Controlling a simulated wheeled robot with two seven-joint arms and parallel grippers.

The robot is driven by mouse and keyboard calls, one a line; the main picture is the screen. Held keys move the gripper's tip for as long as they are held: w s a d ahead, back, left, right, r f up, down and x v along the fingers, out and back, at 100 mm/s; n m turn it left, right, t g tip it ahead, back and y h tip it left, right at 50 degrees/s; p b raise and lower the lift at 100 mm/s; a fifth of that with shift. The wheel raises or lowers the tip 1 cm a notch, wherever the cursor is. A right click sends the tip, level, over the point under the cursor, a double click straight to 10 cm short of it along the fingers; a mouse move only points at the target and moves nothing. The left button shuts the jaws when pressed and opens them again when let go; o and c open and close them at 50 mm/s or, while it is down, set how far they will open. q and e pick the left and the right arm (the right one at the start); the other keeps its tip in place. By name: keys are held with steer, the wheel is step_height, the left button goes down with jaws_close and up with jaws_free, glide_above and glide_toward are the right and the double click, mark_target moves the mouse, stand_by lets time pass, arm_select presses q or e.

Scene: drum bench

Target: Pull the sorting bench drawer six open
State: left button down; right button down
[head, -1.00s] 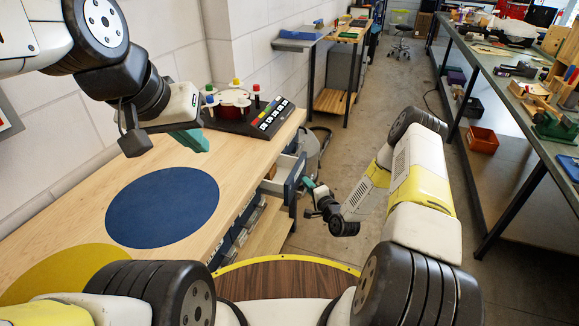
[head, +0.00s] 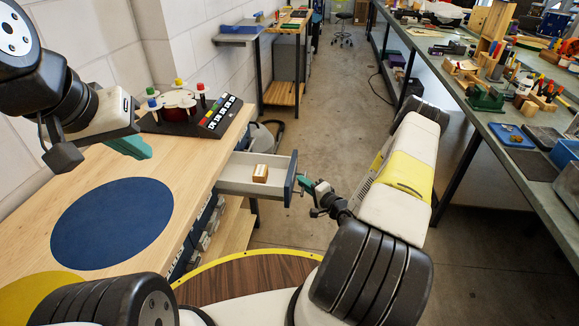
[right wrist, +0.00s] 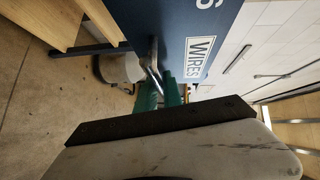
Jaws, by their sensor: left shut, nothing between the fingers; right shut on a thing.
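The drawer (head: 243,174) stands well out from the right side of the wooden sorting bench, with a small brown box (head: 260,173) inside. Its blue front also shows in the right wrist view (right wrist: 185,22), with a "WIRES" label and part of a figure. My right gripper (head: 304,184) is shut on the drawer's metal handle (right wrist: 153,55); the green fingers show there in the right wrist view. My left gripper (head: 130,147) is shut and empty above the bench top, left of the drum device.
The bench top (head: 190,150) carries a blue round mat (head: 112,222) and a red drum device (head: 180,104) with coloured knobs. More closed drawers sit below the open one. A long cluttered bench (head: 460,85) runs along the right.

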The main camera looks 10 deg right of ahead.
steer(key=c, duration=1.5)
jaws_free()
steer(key=v, duration=0.7)
steer(key=shift+s, duration=0.4)
steer(key=shift+d, duration=0.15)
